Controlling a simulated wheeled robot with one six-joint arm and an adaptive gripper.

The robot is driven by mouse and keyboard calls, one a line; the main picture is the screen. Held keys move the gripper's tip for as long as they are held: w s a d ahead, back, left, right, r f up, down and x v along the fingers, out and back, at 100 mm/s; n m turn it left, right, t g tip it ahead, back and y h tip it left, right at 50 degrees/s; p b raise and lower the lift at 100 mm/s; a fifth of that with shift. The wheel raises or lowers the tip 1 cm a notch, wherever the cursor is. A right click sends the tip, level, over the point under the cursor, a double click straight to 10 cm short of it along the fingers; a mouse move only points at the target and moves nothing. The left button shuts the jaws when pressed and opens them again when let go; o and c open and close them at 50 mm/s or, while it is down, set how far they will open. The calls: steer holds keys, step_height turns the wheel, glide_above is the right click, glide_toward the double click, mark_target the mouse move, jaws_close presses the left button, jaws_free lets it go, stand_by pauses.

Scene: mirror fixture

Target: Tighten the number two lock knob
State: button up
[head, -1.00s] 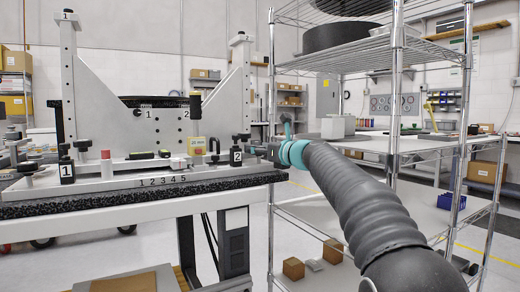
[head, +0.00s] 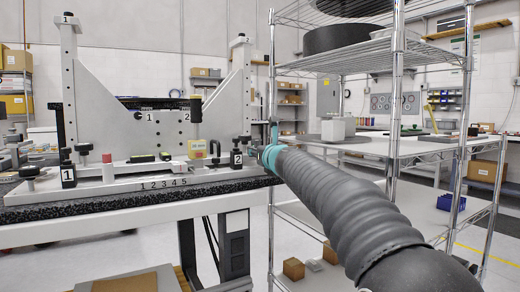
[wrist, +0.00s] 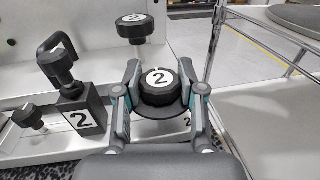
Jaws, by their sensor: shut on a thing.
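A black faceted knob with a white disc marked 2 (wrist: 158,78) sits between the fingers of my gripper (wrist: 158,92) in the wrist view. The fingers touch its sides, one on the left and one on the right. A dark round flange shows below the knob, with a small printed 2 beside it. In the head view my gripper (head: 262,158) is at the right end of the fixture (head: 215,176), and my arm hides the held knob.
A black block marked 2 (wrist: 82,116) with a clamp knob stands close left of my gripper. Another black knob marked 2 (wrist: 135,28) is just beyond. A smaller knob (wrist: 28,115) lies further left. A wire shelf rack (head: 395,100) stands to the right.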

steer(key=shift+h, duration=0.3)
steer(key=o, duration=1.2)
steer(key=shift+c, duration=0.2)
steer(key=v, duration=1.2)
steer(key=shift+f, duration=0.15)
